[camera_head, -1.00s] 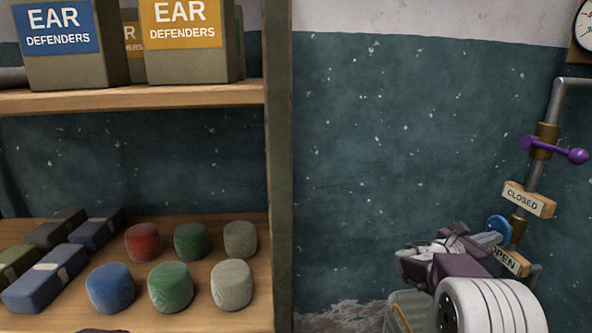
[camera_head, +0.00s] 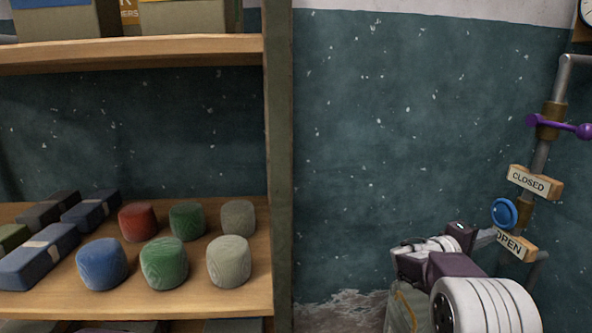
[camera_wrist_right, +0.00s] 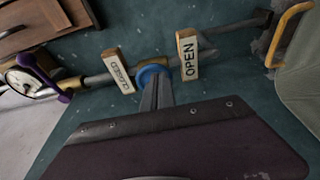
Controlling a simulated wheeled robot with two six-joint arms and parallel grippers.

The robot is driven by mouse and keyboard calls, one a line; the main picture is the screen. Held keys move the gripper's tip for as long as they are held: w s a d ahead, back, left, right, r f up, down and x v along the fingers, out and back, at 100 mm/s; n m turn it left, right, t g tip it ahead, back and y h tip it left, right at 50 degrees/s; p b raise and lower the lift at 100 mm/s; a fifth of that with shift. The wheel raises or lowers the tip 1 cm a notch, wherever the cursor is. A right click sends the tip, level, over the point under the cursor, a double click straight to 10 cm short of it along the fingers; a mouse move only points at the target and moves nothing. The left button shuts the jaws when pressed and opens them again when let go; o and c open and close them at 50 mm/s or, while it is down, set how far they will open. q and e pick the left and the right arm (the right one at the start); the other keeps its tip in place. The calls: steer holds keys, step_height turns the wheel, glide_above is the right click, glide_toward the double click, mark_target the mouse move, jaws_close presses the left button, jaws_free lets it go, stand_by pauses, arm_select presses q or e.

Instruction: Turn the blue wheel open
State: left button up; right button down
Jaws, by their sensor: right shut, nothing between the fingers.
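The blue wheel (camera_head: 504,213) sits on a brass valve on the pipe, between a CLOSED sign (camera_head: 528,182) above it and an OPEN sign (camera_head: 515,245) below it. My right gripper (camera_head: 489,236) is shut and empty, its fingertips just below and left of the wheel. In the right wrist view the shut fingers (camera_wrist_right: 157,92) point at the wheel (camera_wrist_right: 150,72) and overlap its lower edge, so I cannot tell whether they touch. The CLOSED sign (camera_wrist_right: 118,71) is left of the wheel there, the OPEN sign (camera_wrist_right: 188,56) right. My left gripper is not in view.
A purple lever (camera_head: 557,125) is on the pipe above the wheel, and a gauge (camera_wrist_right: 30,79) lies beyond it. A wooden shelf (camera_head: 150,300) with coloured blocks stands at the left. Bare wall separates the shelf from the pipe.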

mark_target(505, 214)
steer(key=d+p, duration=0.1)
steer(key=d, duration=0.6)
steer(key=shift+w+f, duration=0.2)
steer(key=shift+w, duration=0.15)
steer(key=shift+w+r, duration=0.1)
steer(key=shift+r, duration=0.1)
stand_by(0.4)
